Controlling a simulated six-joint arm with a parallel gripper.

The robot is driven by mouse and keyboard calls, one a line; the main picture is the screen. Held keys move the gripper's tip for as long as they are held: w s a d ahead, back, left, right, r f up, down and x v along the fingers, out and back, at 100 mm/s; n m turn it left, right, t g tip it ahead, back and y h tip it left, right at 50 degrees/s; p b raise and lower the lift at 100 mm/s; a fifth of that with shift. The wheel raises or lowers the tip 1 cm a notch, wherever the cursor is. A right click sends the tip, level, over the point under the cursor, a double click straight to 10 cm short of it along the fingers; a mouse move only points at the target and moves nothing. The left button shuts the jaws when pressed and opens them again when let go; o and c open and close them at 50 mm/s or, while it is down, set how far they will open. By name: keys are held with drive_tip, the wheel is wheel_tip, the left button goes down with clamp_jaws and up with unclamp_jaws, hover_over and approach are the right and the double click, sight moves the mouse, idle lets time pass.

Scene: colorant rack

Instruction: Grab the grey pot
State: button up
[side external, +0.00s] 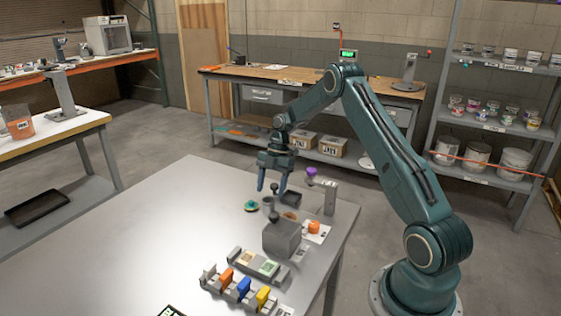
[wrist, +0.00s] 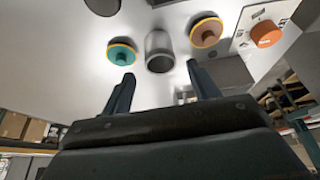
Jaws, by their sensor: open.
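The grey pot (wrist: 159,45) shows in the wrist view as a small grey cylinder with a dark round end, beyond the gap between my fingers. In the side external view a small grey shape just below my fingertips, partly hard to make out, appears to be the pot (side external: 268,203). My gripper (side external: 271,190) is open and empty, pointing down above the table. In the wrist view my gripper's fingers (wrist: 160,74) are spread apart, with the pot centred between them and not touching either.
A teal round piece (wrist: 121,54) and a brown one (wrist: 206,33) flank the pot. An orange cap (side external: 314,227) sits to the right. A grey block (side external: 282,239) and a rack with coloured pieces (side external: 238,288) stand nearer the camera. The table's left side (side external: 150,230) is clear.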

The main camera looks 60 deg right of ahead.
sight(266, 214)
drive_tip(key=shift+x, duration=2.6)
drive_tip(key=c, duration=1.1)
drive_tip(key=shift+r, duration=0.15)
wheel_tip(266, 214, up, 20)
